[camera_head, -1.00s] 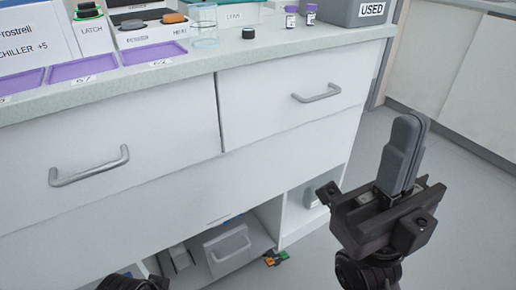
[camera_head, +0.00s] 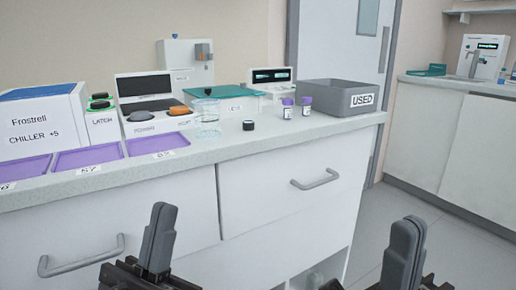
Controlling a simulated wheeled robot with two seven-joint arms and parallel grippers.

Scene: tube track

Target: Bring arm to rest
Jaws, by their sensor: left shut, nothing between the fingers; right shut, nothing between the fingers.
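My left gripper (camera_head: 157,240) is at the bottom of the head view, in front of the white drawers. Its grey fingers point up and are shut with nothing between them. My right gripper (camera_head: 402,256) is at the lower right, also pointing up, shut and empty. It stands to the right of the counter's front, over the floor side. Both grippers are below the countertop and apart from the things on it. The lower parts of both arms are cut off by the picture's bottom edge.
The counter (camera_head: 228,156) holds a chiller box (camera_head: 40,122), purple trays (camera_head: 88,156), a clear jar (camera_head: 207,118), a black cap (camera_head: 248,125), two purple-capped vials (camera_head: 306,107) and a grey USED bin (camera_head: 335,97). Drawer handles (camera_head: 315,180) stick out. Floor at right is clear.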

